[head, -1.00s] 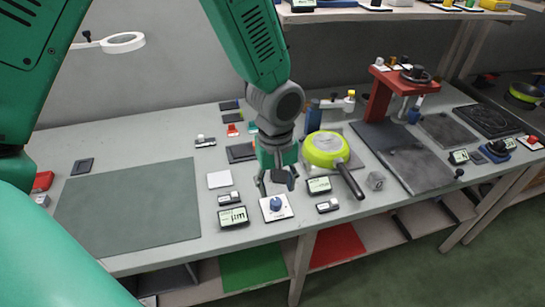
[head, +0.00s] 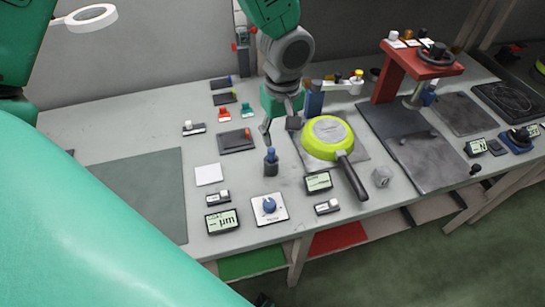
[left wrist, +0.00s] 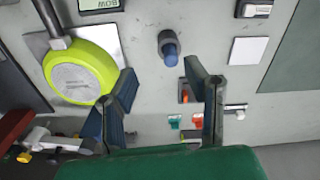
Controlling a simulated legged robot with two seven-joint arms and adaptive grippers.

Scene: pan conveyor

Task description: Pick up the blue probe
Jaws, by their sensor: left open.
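The blue probe (head: 271,161) stands upright on the bench, a dark cylinder with a blue top. It also shows in the left wrist view (left wrist: 168,50), just beyond my fingertips and between their lines. My left gripper (head: 280,127) is open and empty, behind and slightly above the probe in the head view. In the left wrist view its two fingers (left wrist: 163,70) are spread apart. No contact between fingers and probe shows. My right gripper is not in view.
A green pan (head: 327,138) lies right of the probe, its dark handle pointing forward. A white plate with a blue dial (head: 269,208) lies in front, with small displays (head: 221,221) beside it. A dark square pad (head: 237,141) is behind left. A red press (head: 424,62) stands right.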

